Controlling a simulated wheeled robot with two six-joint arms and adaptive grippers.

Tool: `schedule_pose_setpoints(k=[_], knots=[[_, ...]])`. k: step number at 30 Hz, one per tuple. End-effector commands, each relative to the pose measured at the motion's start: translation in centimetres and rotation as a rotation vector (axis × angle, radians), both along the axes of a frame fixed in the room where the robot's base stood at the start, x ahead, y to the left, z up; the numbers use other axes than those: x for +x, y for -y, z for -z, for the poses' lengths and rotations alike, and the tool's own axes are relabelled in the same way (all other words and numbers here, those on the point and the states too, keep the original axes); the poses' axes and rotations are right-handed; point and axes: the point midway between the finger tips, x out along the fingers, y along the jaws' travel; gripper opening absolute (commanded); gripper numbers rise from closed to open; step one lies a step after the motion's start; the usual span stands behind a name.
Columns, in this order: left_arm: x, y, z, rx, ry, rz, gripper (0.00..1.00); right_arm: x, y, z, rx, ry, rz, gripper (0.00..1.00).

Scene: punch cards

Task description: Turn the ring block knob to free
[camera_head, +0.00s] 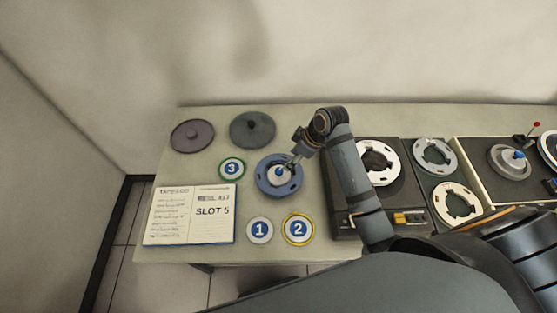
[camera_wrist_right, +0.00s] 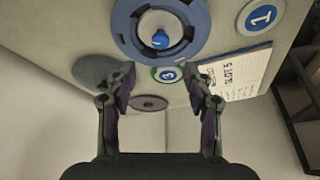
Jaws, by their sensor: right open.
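A round blue block (camera_head: 265,186) lies on the table with a pale hub and a small blue knob (camera_head: 279,172) at its centre. In the right wrist view the blue block (camera_wrist_right: 125,28) is at the top, with its blue knob (camera_wrist_right: 160,40) on the pale hub. My right gripper (camera_head: 292,163) reaches in from the right, over the far right part of the block. Its open fingers (camera_wrist_right: 161,80) hold nothing; the knob appears beyond the gap between the tips. The knob's marking is too small to read. My left gripper is not in view.
Numbered discs 1 (camera_head: 260,230), 2 (camera_head: 298,229) and 3 (camera_head: 232,168) surround the block. An open notebook (camera_head: 190,238) lies left. Two dark round lids (camera_head: 192,135) (camera_head: 252,130) lie behind. A dark device with reels (camera_head: 405,150) stands right; another blue knob (camera_head: 519,155) is farther right.

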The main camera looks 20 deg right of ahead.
Motion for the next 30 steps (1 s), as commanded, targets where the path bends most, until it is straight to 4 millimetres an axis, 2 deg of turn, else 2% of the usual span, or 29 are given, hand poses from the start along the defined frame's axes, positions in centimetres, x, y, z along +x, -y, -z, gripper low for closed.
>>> schedule_pose_setpoints(k=[1, 3, 6, 9, 15, 17, 20, 27, 30], knots=[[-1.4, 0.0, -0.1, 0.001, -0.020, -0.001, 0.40, 0.1, -0.2, 0.4, 0.002, -0.003, 0.001, 0.52], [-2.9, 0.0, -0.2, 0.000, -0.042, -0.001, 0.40, 0.3, -0.5, 1.3, 0.004, -0.005, 0.002, 0.52], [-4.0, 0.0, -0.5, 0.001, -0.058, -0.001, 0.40, 0.8, -1.1, 3.2, 0.004, -0.006, 0.001, 0.52], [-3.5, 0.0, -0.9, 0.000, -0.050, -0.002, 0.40, 1.4, -1.8, 5.2, 0.003, -0.005, 0.001, 0.52], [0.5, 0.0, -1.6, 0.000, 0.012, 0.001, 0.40, 2.3, -2.7, 8.3, 0.001, -0.002, 0.000, 0.52], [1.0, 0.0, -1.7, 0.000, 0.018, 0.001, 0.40, 2.4, -2.8, 8.9, 0.001, -0.001, 0.001, 0.52], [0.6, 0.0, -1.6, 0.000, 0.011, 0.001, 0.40, 2.5, -3.0, 9.4, 0.000, -0.002, 0.001, 0.52], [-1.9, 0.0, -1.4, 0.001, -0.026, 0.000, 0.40, 2.5, -3.0, 9.5, 0.000, 0.000, 0.000, 0.52], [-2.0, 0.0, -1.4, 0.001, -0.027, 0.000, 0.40, 2.5, -3.0, 9.5, 0.000, 0.000, 0.000, 0.39]])
